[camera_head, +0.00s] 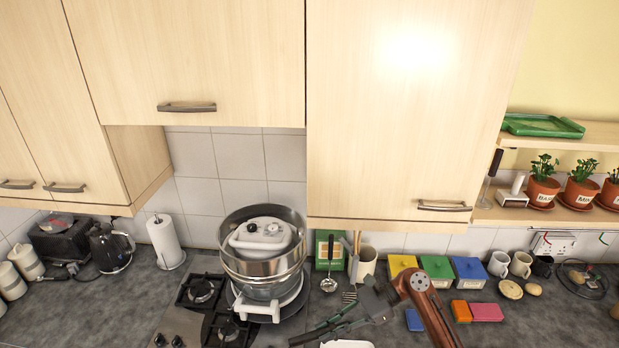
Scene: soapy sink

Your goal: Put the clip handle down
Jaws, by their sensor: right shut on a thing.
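My right gripper (376,308) is dark grey and sits low in the picture, right of the hob, at the end of my copper-coloured arm. It is shut on a long dark thing with green parts, which I take to be the clip handle (322,331). The handle points to the lower left, over the dark worktop, right of the pot stack. Whether it touches the worktop cannot be told. My left gripper is not in view.
A metal pot stack (263,262) with a white lidded container on top stands at the hob (203,290). Utensils (330,265) stand behind my gripper. Coloured boxes (468,272), sponges and mugs (521,264) lie right. The worktop (90,318) at left front is clear. Cupboards hang above.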

